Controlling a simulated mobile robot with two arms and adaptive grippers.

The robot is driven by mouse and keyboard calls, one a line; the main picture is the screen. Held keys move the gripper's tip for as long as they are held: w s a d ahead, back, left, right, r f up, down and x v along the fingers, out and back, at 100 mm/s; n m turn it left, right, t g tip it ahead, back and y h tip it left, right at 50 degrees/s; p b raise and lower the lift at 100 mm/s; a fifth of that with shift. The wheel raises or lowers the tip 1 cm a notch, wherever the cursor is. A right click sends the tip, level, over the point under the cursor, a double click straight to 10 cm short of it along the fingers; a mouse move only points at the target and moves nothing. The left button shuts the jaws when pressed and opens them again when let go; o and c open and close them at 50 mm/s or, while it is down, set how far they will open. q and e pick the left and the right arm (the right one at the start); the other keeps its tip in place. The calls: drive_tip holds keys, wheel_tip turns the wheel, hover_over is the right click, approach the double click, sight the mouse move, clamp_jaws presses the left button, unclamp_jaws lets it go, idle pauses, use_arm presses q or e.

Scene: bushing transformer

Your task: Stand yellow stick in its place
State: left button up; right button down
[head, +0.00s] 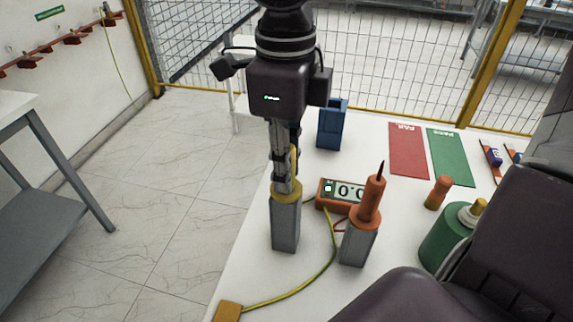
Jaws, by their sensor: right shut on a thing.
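My right gripper (284,183) comes down from the top centre and is shut on the yellow stick (287,196). The stick is upright, with its yellow collar at the top of the left grey holder (286,225). The fingers cover much of the stick's upper part. Whether its lower end is fully seated in the holder cannot be told. My left gripper is not in view.
An orange stick with a dark tip (371,198) stands in another grey holder (359,246) to the right. A digital meter (341,193) with cables sits behind. A blue holder (331,128), red mat (408,150), green mat (450,156) and green cylinder (446,240) share the white table (262,285).

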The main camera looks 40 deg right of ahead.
drive_tip(key=c, duration=1.7)
unclamp_jaws()
drive_tip(key=shift+o, duration=0.2)
wheel_tip(320, 180, up, 11)
drive_tip(key=shift+r, duration=0.45)
